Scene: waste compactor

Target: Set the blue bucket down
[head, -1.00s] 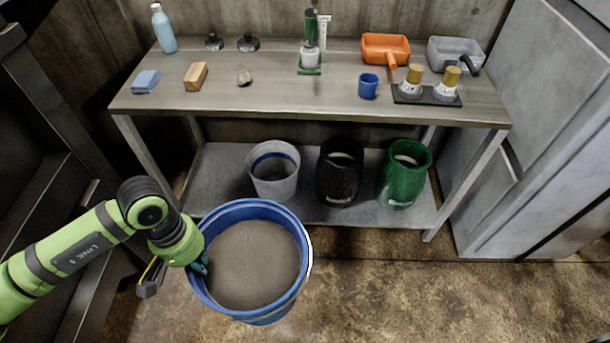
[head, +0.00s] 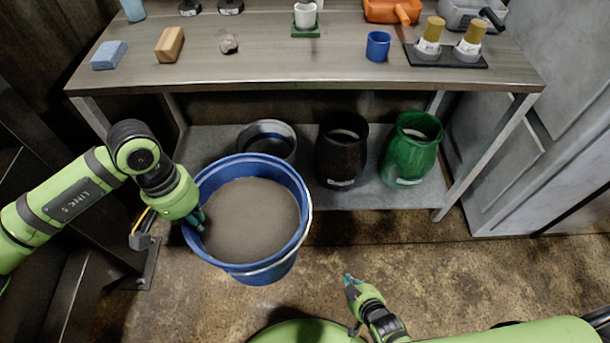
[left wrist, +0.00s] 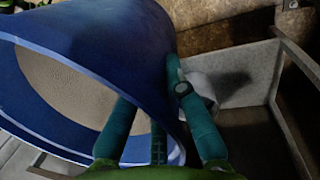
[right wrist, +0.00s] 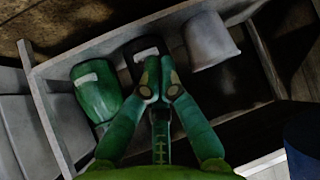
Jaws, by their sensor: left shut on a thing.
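The blue bucket (head: 272,272), upright and filled with grey sandy material (head: 250,215), is in front of the low shelf in the head view. My left gripper (head: 198,218) is shut on its left rim. In the left wrist view the bucket (left wrist: 120,40) fills the left and middle, its wall between my fingers. Whether its bottom touches the floor is unclear. My right gripper (head: 348,280) is empty, right of the bucket and apart from it. In the right wrist view its fingertips (right wrist: 159,78) look closed together.
The workbench (head: 300,72) stands behind, with small items on top. Its lower shelf (head: 365,190) holds a grey bucket (head: 270,130), partly hidden, a black pot (head: 342,150) and a green pot (head: 412,150). Brown floor (head: 400,260) is open at the right front.

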